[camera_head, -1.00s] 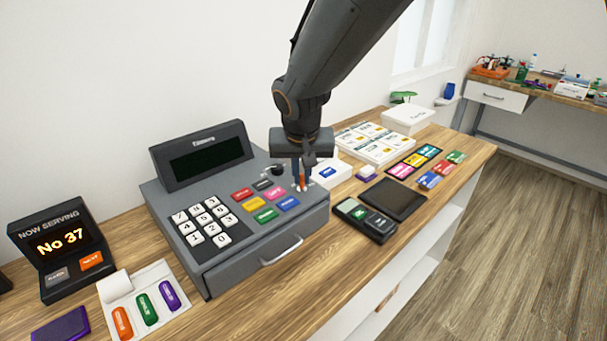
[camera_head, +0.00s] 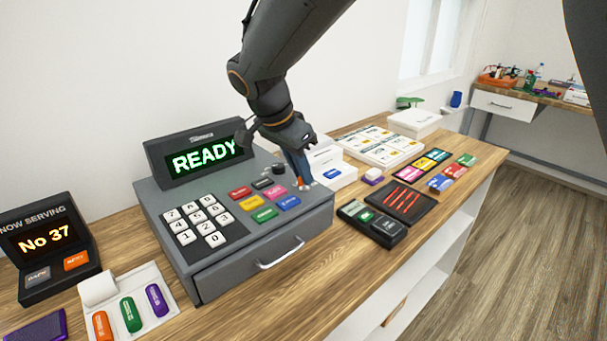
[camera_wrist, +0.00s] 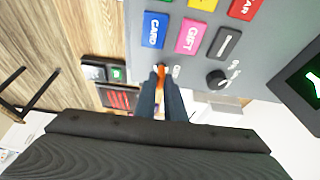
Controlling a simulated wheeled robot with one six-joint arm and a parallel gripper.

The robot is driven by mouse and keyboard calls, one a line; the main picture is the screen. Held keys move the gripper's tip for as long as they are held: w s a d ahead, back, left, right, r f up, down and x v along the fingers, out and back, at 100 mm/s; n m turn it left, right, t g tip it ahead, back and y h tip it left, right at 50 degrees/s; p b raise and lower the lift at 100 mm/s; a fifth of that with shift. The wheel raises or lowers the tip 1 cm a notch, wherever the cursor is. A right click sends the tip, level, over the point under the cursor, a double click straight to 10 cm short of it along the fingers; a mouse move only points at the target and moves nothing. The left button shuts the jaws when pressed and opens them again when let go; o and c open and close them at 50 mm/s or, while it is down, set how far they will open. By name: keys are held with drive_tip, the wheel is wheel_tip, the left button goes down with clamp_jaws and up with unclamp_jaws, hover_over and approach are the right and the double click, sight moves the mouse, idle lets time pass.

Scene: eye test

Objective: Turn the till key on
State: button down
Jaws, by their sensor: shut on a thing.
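The grey till (camera_head: 190,262) stands on the wooden counter, and its display (camera_head: 207,158) reads "READY" in green. My gripper (camera_head: 304,184) is at the right end of the till's top, beside the coloured buttons. Its blue-grey fingers are shut on the orange till key, most of which they hide. In the wrist view the orange key (camera_wrist: 160,70) shows between the fingertips (camera_wrist: 161,78), below the blue CARD and pink GIFT buttons. Small labels beside the key are too small to read surely.
A black knob (camera_wrist: 216,79) sits close by on the till. A card terminal (camera_head: 371,224) and a dark pad with red strokes (camera_head: 425,206) lie to the right. A "No 37" sign (camera_head: 45,240) stands left. Bare counter lies in front of the till.

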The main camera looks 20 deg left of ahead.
drive_tip(key=shift+s+f+m, duration=0.1)
drive_tip(key=shift+m, duration=0.4)
drive_tip(key=c, duration=1.8)
unclamp_jaws()
drive_tip(key=shift+c, duration=0.2)
drive_tip(key=shift+a, duration=0.1)
drive_tip(key=b+v, duration=0.1)
drive_tip(key=v, duration=0.7)
drive_tip(key=shift+b, duration=0.4)
